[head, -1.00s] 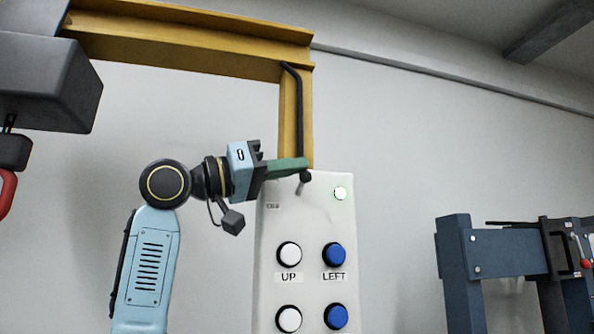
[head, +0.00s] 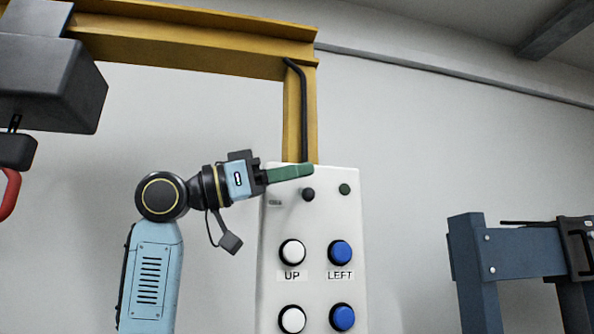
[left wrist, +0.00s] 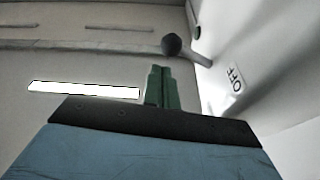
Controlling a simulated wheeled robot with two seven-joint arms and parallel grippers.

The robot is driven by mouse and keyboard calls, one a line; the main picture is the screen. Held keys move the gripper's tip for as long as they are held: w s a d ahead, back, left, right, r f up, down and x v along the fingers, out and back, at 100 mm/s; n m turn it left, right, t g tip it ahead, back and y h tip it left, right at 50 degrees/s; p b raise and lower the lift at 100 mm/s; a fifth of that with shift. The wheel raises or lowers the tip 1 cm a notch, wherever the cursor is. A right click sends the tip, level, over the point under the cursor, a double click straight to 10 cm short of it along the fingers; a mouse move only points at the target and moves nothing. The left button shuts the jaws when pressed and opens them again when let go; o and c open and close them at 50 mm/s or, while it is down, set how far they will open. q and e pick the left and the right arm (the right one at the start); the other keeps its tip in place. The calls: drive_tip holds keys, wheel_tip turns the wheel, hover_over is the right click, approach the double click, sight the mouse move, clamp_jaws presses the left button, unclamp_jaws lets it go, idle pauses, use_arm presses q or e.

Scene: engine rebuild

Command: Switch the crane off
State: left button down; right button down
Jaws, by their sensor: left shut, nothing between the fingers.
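The crane's white control box (head: 312,225) stands in the middle of the head view. Near its top is a dark switch knob (head: 308,195), with an unlit dark green lamp (head: 345,189) to its right. My left gripper (head: 312,170) is shut and empty, its green fingers just above the knob in the picture. In the left wrist view the shut fingers (left wrist: 161,85) point toward the round knob (left wrist: 172,45) on its stalk, apart from it in the picture. An OFF label (left wrist: 236,78) shows on the white panel there. My right gripper is not in view.
White buttons (head: 292,253), one marked UP, and blue buttons (head: 340,253), one marked LEFT, sit lower on the box. A yellow crane beam (head: 190,42) runs overhead, with a dark hoist block (head: 50,85) at left. A blue-grey frame (head: 515,255) stands at right.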

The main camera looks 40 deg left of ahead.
use_arm(q)
wheel_tip(320, 180, up, 4)
drive_tip(key=s+d+p, duration=0.1)
drive_tip(key=d+p, duration=0.1)
drive_tip(key=p, duration=0.2)
drive_tip(key=b+v, duration=0.3)
drive_tip(key=v, duration=0.7)
drive_tip(key=shift+w+a+b, duration=0.2)
drive_tip(key=shift+a+b, duration=0.2)
drive_tip(key=shift+a, duration=0.15)
drive_tip(key=shift+f, duration=0.1)
